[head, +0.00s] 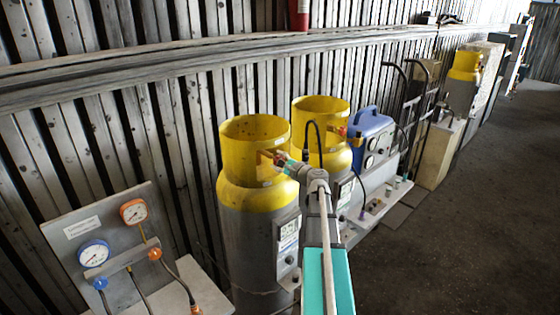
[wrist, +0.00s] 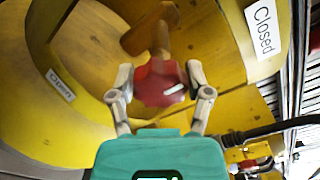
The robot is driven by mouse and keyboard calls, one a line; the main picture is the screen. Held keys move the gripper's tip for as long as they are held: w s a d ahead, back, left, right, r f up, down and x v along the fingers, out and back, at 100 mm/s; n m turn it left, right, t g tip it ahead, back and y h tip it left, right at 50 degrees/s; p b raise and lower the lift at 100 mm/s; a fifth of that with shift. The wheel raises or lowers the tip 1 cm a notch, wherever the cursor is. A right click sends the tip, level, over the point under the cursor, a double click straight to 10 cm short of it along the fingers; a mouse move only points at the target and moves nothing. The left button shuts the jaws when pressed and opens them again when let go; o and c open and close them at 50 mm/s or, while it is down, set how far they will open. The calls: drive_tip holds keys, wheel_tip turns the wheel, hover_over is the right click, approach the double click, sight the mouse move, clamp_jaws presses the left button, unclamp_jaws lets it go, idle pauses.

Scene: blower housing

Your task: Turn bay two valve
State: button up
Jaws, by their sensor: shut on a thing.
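In the wrist view a red valve knob (wrist: 158,84) with a short white mark sits on a brass stem inside a yellow collar (wrist: 85,130). My gripper (wrist: 161,80) has its two grey fingers on opposite sides of the knob, shut on it. The white mark lies nearly level, slightly right of the knob's middle. A "Closed" label (wrist: 263,30) is at the upper right and an "Open" label (wrist: 61,85) at the left. In the head view my gripper (head: 275,159) reaches into the collar of the nearest grey cylinder (head: 255,245); the knob is mostly hidden there.
A second yellow-collared cylinder (head: 321,112) stands just behind. A blue machine (head: 372,140) and a hand truck (head: 423,95) are farther right. A gauge panel (head: 115,250) with hoses stands at the left. A black hose (wrist: 270,130) runs near my gripper. Open floor (head: 460,230) lies right.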

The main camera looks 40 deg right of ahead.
drive_tip(key=o, duration=1.1)
drive_tip(key=shift+o, duration=0.2)
drive_tip(key=shift+s, duration=0.1)
drive_tip(key=s, duration=1.2)
drive_tip(key=shift+d, duration=0.45)
drive_tip(key=shift+w, duration=0.1)
